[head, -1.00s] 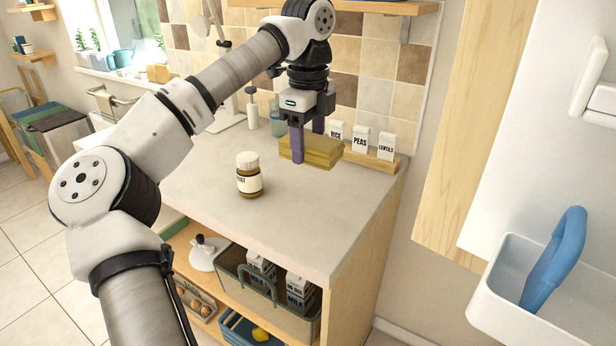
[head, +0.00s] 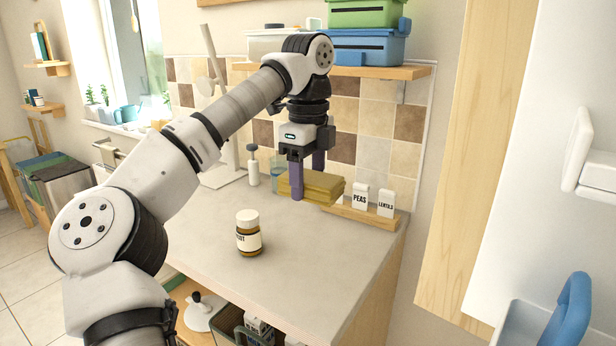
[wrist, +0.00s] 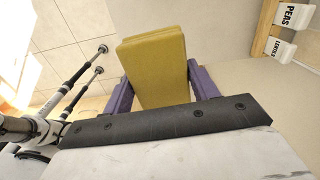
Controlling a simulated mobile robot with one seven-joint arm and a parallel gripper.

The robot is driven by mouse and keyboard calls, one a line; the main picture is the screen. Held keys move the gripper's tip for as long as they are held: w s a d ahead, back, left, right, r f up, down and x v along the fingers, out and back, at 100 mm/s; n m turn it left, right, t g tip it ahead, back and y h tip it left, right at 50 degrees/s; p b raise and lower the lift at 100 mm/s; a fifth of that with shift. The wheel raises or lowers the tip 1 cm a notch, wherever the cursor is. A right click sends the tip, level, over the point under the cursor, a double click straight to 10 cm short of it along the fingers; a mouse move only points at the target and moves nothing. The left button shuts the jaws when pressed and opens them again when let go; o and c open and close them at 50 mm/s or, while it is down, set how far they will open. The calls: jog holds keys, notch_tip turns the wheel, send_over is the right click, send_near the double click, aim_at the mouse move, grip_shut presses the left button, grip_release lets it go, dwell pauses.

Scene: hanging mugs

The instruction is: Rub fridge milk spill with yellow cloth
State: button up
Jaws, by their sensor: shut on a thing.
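The folded yellow cloth (head: 322,186) is at the back of the counter. My gripper (head: 308,180) is around it from above, with one purple finger at the front and the other behind. In the wrist view the cloth (wrist: 155,68) sits between both purple fingers (wrist: 159,90), and the jaws are shut on it. I cannot tell whether the cloth touches the counter. The white fridge (head: 557,150) is at the right, with a blue-handled thing (head: 568,310) in its door bin. No milk spill is in view.
White PEAS (head: 360,197) and LENTILS (head: 386,203) boxes stand on a small wooden rack right of the cloth. A shelf (head: 380,71) with green and blue boxes is above. The counter front (head: 300,265) is clear.

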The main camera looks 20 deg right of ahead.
aim_at(308, 278)
jog(key=shift+f+b, duration=6)
jog(key=shift+f, duration=4)
jog(key=o, duration=1)
jog(key=shift+c, duration=0.2)
jog(key=shift+o, duration=1.2)
jog(key=shift+r+p, duration=0.3)
jog(key=shift+p, duration=0.1)
jog(key=c, duration=1.3)
jog(key=shift+o, duration=0.2)
jog(key=shift+r+p, duration=2.6)
jog(key=shift+r, duration=0.35)
